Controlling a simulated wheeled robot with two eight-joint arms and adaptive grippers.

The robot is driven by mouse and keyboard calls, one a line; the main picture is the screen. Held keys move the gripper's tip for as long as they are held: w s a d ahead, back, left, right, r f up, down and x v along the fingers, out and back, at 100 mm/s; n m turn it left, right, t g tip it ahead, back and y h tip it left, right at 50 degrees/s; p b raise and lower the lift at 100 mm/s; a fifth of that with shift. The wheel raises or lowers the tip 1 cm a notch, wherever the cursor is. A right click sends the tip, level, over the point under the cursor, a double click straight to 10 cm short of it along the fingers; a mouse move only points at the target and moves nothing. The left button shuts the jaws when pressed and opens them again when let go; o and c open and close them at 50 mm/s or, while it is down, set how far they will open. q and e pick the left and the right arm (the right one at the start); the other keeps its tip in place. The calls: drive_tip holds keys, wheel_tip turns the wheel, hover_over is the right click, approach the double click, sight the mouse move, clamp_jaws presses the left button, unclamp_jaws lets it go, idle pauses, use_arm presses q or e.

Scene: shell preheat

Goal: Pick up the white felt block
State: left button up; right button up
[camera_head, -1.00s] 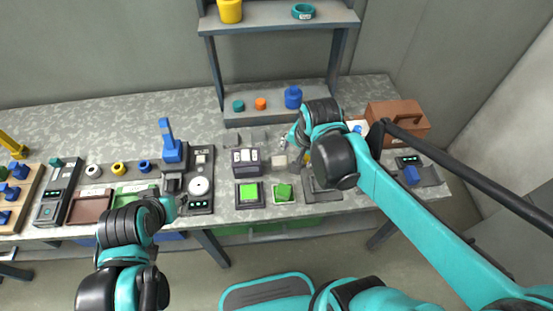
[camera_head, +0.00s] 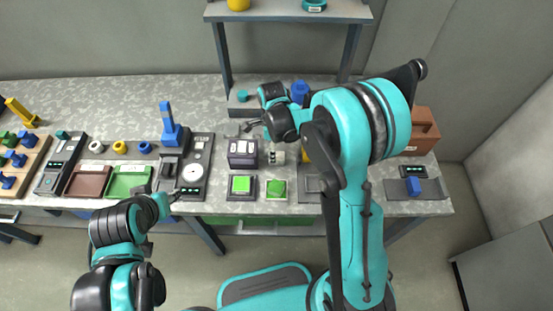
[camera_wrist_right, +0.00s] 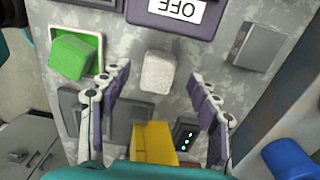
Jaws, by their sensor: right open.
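The white felt block (camera_wrist_right: 158,71) lies on the grey speckled table in the right wrist view. It also shows in the head view (camera_head: 277,158), small and close below my right wrist. My right gripper (camera_wrist_right: 159,76) is open, with one finger on each side of the block's line in the picture; nothing is held. I cannot tell how high the fingers are above the block.
A purple box marked OFF (camera_wrist_right: 170,12) stands close to the block. A green block (camera_wrist_right: 72,57) sits on a white-framed pad, and a yellow block (camera_wrist_right: 153,143) is between the finger bases. A grey box (camera_wrist_right: 257,46) stands at the right. A shelf (camera_head: 290,10) rises behind.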

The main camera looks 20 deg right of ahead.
wheel_tip(320, 180, down, 4)
drive_tip(key=shift+f+b, duration=0.25)
drive_tip(key=shift+b, duration=0.6)
drive_tip(key=shift+r, duration=0.1)
drive_tip(key=c, duration=1)
drive_tip(key=shift+c, duration=0.2)
drive_tip(key=shift+r+p, duration=0.3)
drive_tip(key=shift+r, duration=0.2)
drive_tip(key=r, duration=0.1)
drive_tip(key=r+p, duration=0.1)
drive_tip(key=r, duration=0.2)
drive_tip(key=shift+s+d+p, duration=0.25)
drive_tip(key=shift+s+p, duration=0.1)
drive_tip(key=shift+p, duration=0.05)
drive_tip(key=s+d+r+p, duration=0.3)
drive_tip(key=s+d+r, duration=0.2)
drive_tip(key=s, duration=0.4)
drive_tip(key=shift+s+d+r, duration=0.2)
drive_tip(key=shift+s+r, duration=0.05)
drive_tip(key=shift+r, duration=0.25)
